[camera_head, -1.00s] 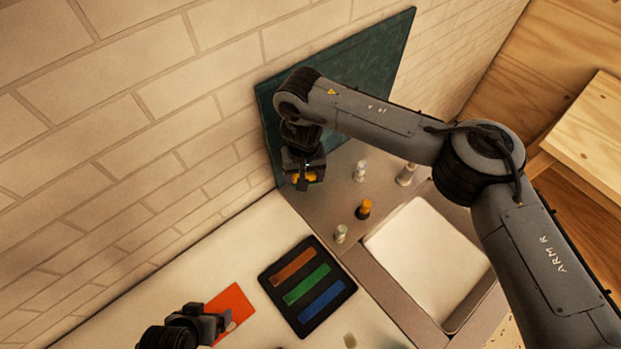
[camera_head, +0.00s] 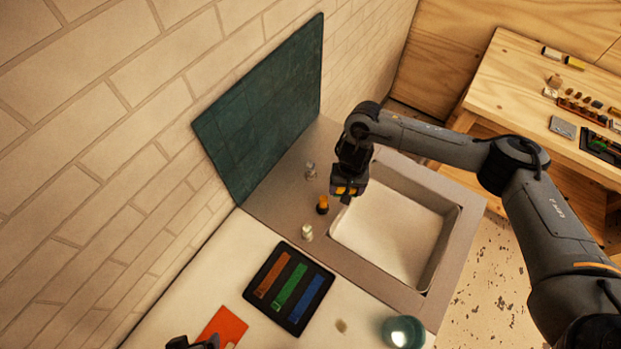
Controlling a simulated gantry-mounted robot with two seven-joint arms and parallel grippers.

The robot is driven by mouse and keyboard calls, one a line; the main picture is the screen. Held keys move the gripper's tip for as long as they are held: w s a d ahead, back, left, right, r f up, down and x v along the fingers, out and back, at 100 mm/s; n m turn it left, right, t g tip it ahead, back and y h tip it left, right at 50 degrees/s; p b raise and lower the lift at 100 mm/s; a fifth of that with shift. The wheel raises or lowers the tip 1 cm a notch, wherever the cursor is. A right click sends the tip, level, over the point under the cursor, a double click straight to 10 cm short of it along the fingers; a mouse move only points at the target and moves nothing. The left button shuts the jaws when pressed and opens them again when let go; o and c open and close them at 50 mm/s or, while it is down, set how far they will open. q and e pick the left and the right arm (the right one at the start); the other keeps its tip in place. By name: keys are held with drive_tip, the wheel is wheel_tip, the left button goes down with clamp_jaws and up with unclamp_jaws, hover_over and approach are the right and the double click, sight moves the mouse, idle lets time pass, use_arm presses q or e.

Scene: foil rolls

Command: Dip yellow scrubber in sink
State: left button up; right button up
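The yellow scrubber (camera_head: 342,190) shows as small yellow patches at the tip of my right gripper (camera_head: 346,192), partly hidden by the fingers. The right gripper appears closed around it. The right gripper points down over the left back edge of the sink (camera_head: 392,238), a pale, empty-looking rectangular basin set in a grey-brown counter. It looks above the rim; the exact height is hard to tell. My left gripper (camera_head: 200,343) is at the bottom edge, beside an orange-red sheet (camera_head: 226,326), mostly cut off, so its fingers cannot be read.
Small bottles stand left of the sink: a grey one (camera_head: 310,171), an orange-and-black one (camera_head: 322,205) and a pale one (camera_head: 307,232). A black tray (camera_head: 260,308) with coloured strips and a lit round cup (camera_head: 403,332) lie nearer. A green board (camera_head: 265,115) leans on the wall.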

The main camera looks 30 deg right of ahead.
drive_tip(key=s+d+f+m+p, duration=0.2)
drive_tip(key=s+d+f+p, duration=0.1)
drive_tip(key=s+d, duration=1)
wheel_tip(320, 180, down, 12)
drive_tip(key=b, duration=0.8)
drive_tip(key=shift+s, duration=0.15)
